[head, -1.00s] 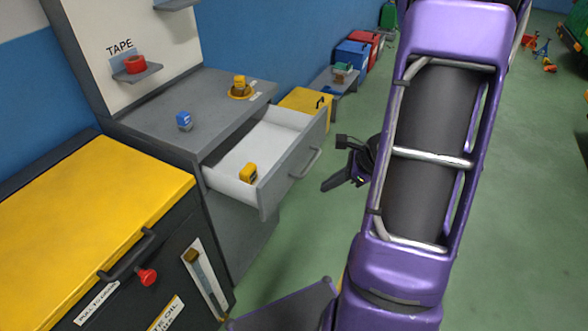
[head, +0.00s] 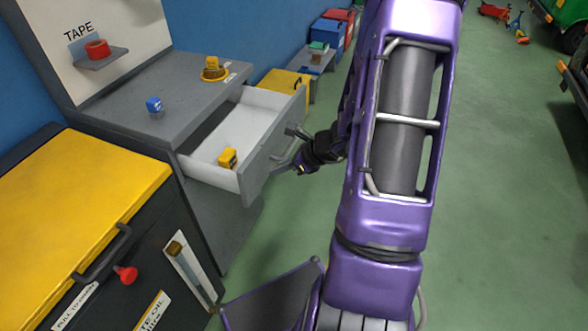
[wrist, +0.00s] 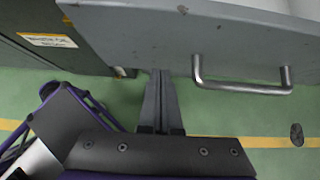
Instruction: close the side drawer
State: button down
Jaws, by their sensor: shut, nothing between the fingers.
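The side drawer (head: 275,150) sticks out open from the grey workbench cabinet, with a white inside and a grey front. A yellow block-like item (head: 228,157) lies in it. The drawer's metal bar handle (wrist: 242,88) shows in the wrist view to the right of my gripper (wrist: 160,76). My gripper is shut and empty, its fingers pointing at the drawer front's lower edge. I cannot tell whether they touch it. In the head view, my gripper (head: 298,134) is at the drawer front, close to the handle and partly hidden by my arm.
A yellow-topped black cabinet (head: 85,200) with a red knob stands at left. On the bench top (head: 180,95) are a blue item (head: 154,104) and a yellow item (head: 212,66). A yellow box (head: 285,79) stands behind the drawer. Green floor at right is mostly clear.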

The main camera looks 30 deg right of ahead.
jog(key=shift+w+a, duration=0.6)
jog(key=shift+w, duration=0.15)
jog(key=shift+w, duration=0.1)
jog(key=w+a, duration=0.4)
jog(key=w, duration=0.1)
jog(key=w+a, duration=0.4)
jog(key=w, duration=0.1)
jog(key=w+a+b, duration=0.1)
jog(key=w+a, duration=0.3)
jog(key=w, duration=0.1)
jog(key=shift+w+a, duration=0.25)
jog(key=shift+w, duration=0.15)
jog(key=shift+w+a+r, duration=0.1)
jog(key=shift+r, duration=0.05)
jog(key=shift+w+r, duration=0.1)
